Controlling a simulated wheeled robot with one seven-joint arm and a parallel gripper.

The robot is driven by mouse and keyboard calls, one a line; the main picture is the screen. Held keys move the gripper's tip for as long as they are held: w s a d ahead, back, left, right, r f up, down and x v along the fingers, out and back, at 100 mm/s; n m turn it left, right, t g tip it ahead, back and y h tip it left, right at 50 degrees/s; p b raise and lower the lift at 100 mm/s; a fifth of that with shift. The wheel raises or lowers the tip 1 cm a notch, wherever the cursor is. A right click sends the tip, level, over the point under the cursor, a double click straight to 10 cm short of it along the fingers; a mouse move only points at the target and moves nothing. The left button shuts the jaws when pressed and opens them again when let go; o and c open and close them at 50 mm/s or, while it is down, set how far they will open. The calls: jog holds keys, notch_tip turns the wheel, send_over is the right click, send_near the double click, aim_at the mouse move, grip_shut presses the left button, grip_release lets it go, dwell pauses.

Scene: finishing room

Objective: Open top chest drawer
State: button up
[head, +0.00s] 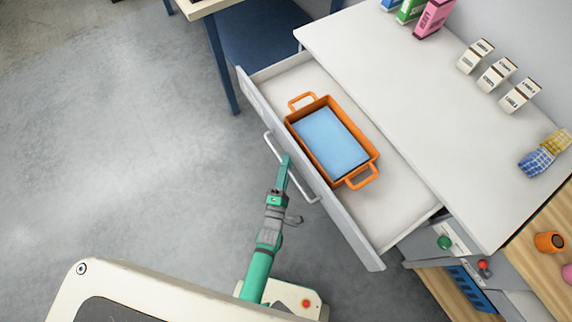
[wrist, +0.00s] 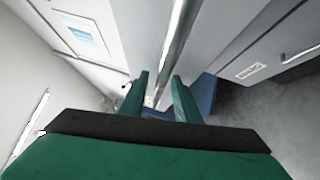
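The top drawer (head: 385,205) of the white chest (head: 400,75) is pulled well out, its inside showing in the head view. Its front carries a pale bar handle (head: 303,185). My green gripper (head: 285,162) is at the handle's middle. In the wrist view, my two green fingers (wrist: 160,82) stand apart, with the handle bar (wrist: 176,45) running between them and gaps visible at its sides. The gripper looks open around the bar; contact cannot be made out.
An orange tray (head: 374,158) with a blue sheet (head: 330,142) lies in the drawer. Boxes (head: 520,94) and a checked cloth (head: 537,160) are on the chest top. A blue table leg (head: 223,75) stands behind the drawer's far end. The floor (head: 120,150) at left is clear.

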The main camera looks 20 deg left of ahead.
jog(key=s+f, duration=0.1)
jog(key=s, duration=0.9)
jog(key=shift+s+d+f, duration=0.25)
jog(key=shift+s, duration=0.1)
jog(key=s+d+r+m+g, duration=0.2)
jog(key=s+d+r+m, duration=0.3)
jog(key=s+r+m, duration=0.3)
jog(key=s+d+r+m+g+h, duration=0.1)
jog(key=s+d+r+m+g, duration=0.1)
jog(key=s+d+r+m, duration=0.3)
jog(key=s+r+m, duration=0.3)
jog(key=r+m, duration=0.3)
jog(key=m, duration=0.1)
